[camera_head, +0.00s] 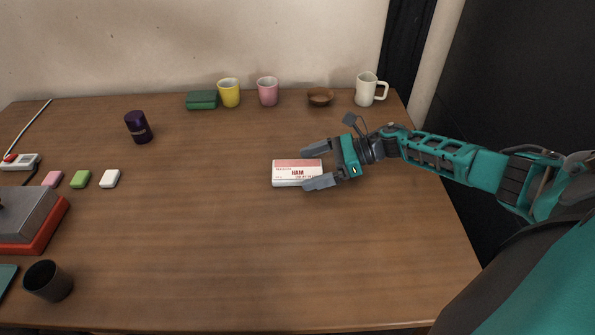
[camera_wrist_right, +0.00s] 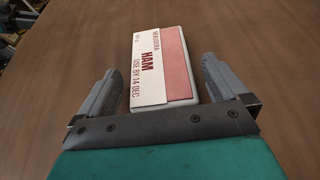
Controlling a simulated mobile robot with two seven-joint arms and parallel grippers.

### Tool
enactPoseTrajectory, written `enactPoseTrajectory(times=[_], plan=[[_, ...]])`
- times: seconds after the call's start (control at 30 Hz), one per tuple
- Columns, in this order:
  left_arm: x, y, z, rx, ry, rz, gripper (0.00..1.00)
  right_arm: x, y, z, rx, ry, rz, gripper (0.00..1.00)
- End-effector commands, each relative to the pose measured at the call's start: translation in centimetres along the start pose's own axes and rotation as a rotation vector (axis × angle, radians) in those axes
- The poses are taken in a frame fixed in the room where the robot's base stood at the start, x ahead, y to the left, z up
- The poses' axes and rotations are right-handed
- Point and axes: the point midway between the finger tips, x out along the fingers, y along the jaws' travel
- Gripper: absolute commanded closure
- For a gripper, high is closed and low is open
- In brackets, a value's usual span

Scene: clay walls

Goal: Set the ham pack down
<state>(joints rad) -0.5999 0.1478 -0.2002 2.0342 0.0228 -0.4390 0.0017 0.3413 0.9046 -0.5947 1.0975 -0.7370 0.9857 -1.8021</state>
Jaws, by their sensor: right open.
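The ham pack (camera_head: 291,172), white and pink with "HAM" printed on it, lies flat on the wooden table (camera_head: 220,240) near its middle. My right gripper (camera_head: 318,169) comes in from the right and is open, with its fingers on either side of the pack's right end. In the right wrist view the pack (camera_wrist_right: 162,65) lies between and beyond the open fingers (camera_wrist_right: 158,85), with a gap on each side. My left gripper is not in either view.
Along the back stand a green box (camera_head: 202,100), yellow cup (camera_head: 229,92), pink cup (camera_head: 267,91), brown bowl (camera_head: 320,96) and white mug (camera_head: 367,88). A purple can (camera_head: 138,127), small blocks (camera_head: 81,179) and a black cup (camera_head: 48,281) are left. The table's front middle is clear.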

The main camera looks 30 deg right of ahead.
Motion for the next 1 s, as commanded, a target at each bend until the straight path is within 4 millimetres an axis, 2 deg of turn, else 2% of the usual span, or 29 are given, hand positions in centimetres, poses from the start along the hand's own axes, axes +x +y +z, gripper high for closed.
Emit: enactPoseTrajectory(times=[0.1, 0.33, 0.9, 1.0], plan=[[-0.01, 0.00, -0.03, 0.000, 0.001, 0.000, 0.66, 0.95, -0.05, 0.09, -0.001, 0.000, -0.001, 0.00], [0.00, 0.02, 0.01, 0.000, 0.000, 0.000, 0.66, 1.05, -0.03, 0.01, -0.001, 0.001, -0.001, 0.00], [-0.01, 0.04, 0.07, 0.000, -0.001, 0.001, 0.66, 1.01, -0.04, 0.07, -0.001, 0.000, -0.001, 0.54], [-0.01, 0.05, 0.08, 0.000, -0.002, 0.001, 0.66, 1.01, -0.04, 0.07, -0.001, 0.000, -0.001, 0.56]])
